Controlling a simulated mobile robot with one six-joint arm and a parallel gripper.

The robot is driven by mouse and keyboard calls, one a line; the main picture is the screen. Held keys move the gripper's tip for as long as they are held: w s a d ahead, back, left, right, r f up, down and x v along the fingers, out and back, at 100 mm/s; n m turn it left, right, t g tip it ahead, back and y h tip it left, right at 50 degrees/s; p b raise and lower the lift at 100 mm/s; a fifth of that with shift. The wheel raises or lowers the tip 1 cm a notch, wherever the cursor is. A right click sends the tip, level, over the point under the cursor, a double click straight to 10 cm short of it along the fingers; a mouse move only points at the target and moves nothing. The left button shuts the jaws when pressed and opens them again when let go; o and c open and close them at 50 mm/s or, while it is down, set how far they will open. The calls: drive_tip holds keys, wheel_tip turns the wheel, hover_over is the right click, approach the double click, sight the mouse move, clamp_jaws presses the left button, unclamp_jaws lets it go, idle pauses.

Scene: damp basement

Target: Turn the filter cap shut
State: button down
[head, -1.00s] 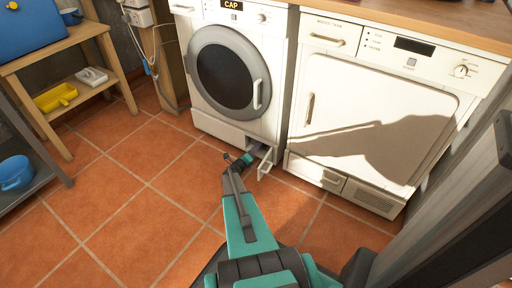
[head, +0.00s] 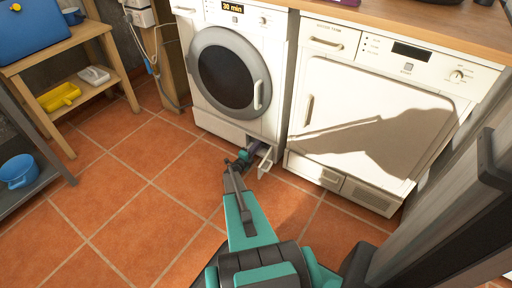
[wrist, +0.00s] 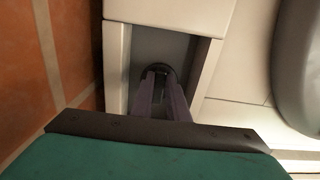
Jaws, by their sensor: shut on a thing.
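The washing machine (head: 215,105) stands at the back with a small filter opening low at its right corner. The opening's flap (head: 265,164) hangs open. In the wrist view the filter cap (wrist: 157,69) is a dark round piece at the back of the recess, partly hidden by the fingers. My gripper (wrist: 160,76) reaches into the recess, its two fingers on either side of the cap's middle grip and shut on it. In the head view my gripper (head: 259,148) is at the opening, and the cap is hidden. The machine's display (head: 233,8) reads "30 min".
A dryer (head: 370,125) stands close on the right. A wooden shelf (head: 88,101) with a yellow scoop (head: 59,97) is at the left, with a blue pot (head: 18,171) nearer. The tiled floor between is clear.

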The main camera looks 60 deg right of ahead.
drive_tip(key=c, duration=1.7)
unclamp_jaws()
drive_tip(key=shift+a, duration=0.1)
drive_tip(key=a+p, duration=0.3)
drive_tip(key=a, duration=1)
drive_tip(key=shift+a, duration=0.3)
